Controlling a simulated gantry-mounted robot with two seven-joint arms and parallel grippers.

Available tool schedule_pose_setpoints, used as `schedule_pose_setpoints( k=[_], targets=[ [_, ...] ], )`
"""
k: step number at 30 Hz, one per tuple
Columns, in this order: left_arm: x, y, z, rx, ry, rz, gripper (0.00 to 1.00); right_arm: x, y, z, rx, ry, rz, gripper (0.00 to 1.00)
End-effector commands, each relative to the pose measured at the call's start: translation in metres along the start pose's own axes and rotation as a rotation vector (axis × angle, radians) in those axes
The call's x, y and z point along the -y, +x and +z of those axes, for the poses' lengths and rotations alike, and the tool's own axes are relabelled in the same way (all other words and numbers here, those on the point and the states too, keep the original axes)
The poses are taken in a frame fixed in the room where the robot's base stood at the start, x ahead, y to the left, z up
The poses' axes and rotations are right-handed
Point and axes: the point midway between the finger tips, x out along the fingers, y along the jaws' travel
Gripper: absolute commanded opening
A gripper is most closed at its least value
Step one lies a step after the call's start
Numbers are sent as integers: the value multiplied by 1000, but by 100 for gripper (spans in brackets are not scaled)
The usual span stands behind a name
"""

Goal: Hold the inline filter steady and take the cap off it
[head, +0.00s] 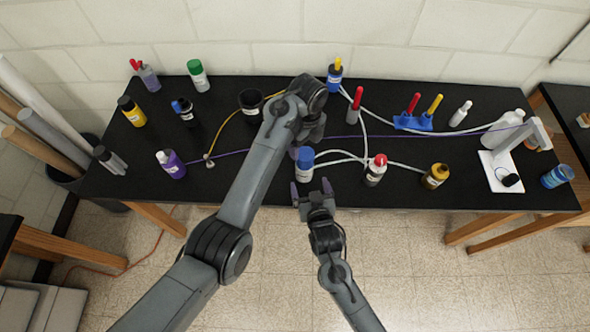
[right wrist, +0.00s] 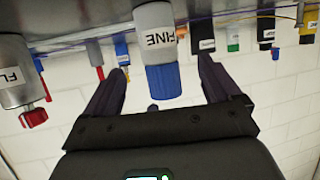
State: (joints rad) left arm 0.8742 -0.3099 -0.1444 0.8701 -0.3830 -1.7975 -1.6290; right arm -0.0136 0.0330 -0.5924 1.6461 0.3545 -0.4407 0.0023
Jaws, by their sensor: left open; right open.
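The inline filter (head: 304,173) is a light grey cylinder with a blue cap (head: 305,155), standing near the front edge of the black bench. In the right wrist view, which is upside down, its grey body (right wrist: 154,22) reads "FINE" and the blue cap (right wrist: 163,82) is on it. My right gripper (head: 310,188) is open just in front of the filter. Its fingers (right wrist: 158,88) appear on either side of the cap, with gaps. My left gripper (head: 308,147) is open, pointing down just behind and above the filter; its wrist hides much of it.
A red-capped grey container (head: 375,172) stands right of the filter, with a brown bottle (head: 436,176) farther right. A black cup (head: 251,102) and a purple bottle (head: 171,164) are to the left. Pale tubes (head: 340,157) and a purple line cross the bench (head: 220,182).

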Motion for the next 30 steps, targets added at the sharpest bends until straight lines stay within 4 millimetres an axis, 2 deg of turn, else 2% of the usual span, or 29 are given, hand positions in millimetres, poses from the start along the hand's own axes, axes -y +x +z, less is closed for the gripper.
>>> schedule_pose_setpoints(
  k=[12, 18, 24, 30],
  targets=[
    [0, 0, 0, 0, -3, -1, 80, 0, 61, -2, 0, 0, 1, 90],
    [0, 0, 0, 0, -3, -1, 80, 0, 84, -1, 1, 0, 0, 90],
    [0, 0, 0, 0, -3, -1, 80, 0, 96, 0, 1, 0, -1, 90],
    [0, 0, 0, 0, -3, -1, 80, 0, 99, 0, 1, 0, -1, 90]
  ],
)
